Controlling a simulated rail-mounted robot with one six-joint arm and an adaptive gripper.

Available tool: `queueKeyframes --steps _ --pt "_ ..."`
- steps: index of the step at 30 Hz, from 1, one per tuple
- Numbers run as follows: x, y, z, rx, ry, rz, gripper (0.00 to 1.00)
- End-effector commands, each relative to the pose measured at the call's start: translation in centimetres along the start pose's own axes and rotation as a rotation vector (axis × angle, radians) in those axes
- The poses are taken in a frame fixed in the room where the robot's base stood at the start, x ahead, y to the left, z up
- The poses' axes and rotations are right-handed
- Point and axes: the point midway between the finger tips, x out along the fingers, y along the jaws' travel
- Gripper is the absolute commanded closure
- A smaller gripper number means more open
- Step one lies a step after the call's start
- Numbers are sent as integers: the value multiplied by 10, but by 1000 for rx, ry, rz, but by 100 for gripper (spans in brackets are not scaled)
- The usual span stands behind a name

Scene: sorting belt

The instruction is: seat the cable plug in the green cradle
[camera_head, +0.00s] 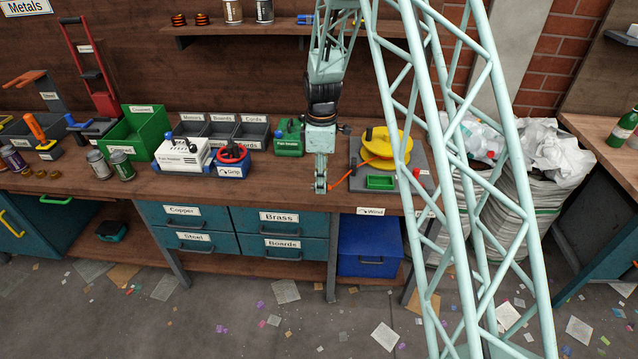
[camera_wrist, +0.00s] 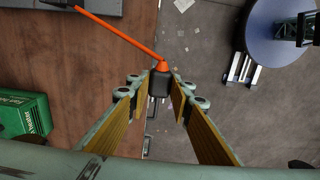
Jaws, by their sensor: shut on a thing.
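My gripper (camera_head: 321,186) is low over the front edge of the workbench, left of the grey board. It is shut on the cable plug (camera_wrist: 160,84), a dark plug with metal prongs, seen between the fingertips in the wrist view. An orange cable (camera_wrist: 118,32) runs from the plug; in the head view it leads to the yellow reel (camera_head: 386,146). The green cradle (camera_head: 380,182) is a small open tray on the front of the grey board, to the right of my gripper and apart from it. The wrist view does not show the cradle.
The grey board (camera_head: 424,160) carries the reel and cradle. A green case (camera_head: 289,140), a blue box (camera_head: 233,166) and a white machine (camera_head: 182,153) stand to the left. Bare bench top (camera_head: 275,178) lies left of my gripper. Drawers (camera_head: 284,217) are below.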

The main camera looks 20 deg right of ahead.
Motion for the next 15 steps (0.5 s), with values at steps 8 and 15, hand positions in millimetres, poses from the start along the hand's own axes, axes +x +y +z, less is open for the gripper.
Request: queueKeyframes --steps 8,15 --pt "0 6 12 0 0 -3 93" --pt "0 12 22 1 0 -2 93"
